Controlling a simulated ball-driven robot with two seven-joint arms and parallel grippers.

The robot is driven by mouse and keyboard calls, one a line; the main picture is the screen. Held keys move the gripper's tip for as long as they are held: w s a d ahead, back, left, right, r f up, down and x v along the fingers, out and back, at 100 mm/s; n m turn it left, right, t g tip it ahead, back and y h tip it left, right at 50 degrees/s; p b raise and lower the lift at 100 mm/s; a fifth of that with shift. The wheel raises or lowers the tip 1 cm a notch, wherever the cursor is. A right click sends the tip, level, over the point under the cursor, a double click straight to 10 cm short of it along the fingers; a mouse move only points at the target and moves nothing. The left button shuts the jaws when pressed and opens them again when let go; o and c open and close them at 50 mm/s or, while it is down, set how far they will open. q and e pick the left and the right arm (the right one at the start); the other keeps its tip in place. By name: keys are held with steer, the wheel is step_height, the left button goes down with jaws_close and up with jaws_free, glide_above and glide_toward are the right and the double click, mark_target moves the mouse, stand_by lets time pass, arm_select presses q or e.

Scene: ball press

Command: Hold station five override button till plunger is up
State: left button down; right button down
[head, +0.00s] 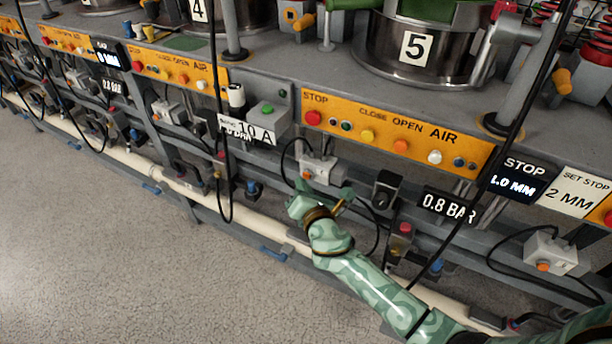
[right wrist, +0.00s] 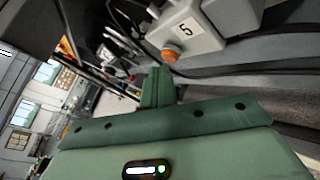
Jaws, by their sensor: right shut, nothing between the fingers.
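A small grey-white box (head: 321,166) with an orange button (head: 307,174) hangs under station five's orange panel. In the right wrist view the box (right wrist: 190,30) carries the label 5, and its orange button (right wrist: 170,55) faces my fingers. My right gripper (head: 322,192) is shut and empty, just below and in front of the box. In the right wrist view its shut fingertips (right wrist: 159,72) lie very close to the button; I cannot tell whether they touch it. The station five drum (head: 412,48) stands above, cut off at the top; I cannot make out its plunger. My left gripper is not in view.
Station five's orange panel (head: 470,150) has STOP, CLOSE, OPEN and AIR controls. A 0.8 BAR display (head: 448,205) and a 1.0 MM STOP display (head: 519,184) sit to the right. Black cables hang around the box. A pale pipe (head: 245,214) runs below; open floor (head: 130,270) lies left.

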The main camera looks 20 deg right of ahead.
steer(key=shift+s+a, duration=0.2)
steer(key=shift+a, duration=0.05)
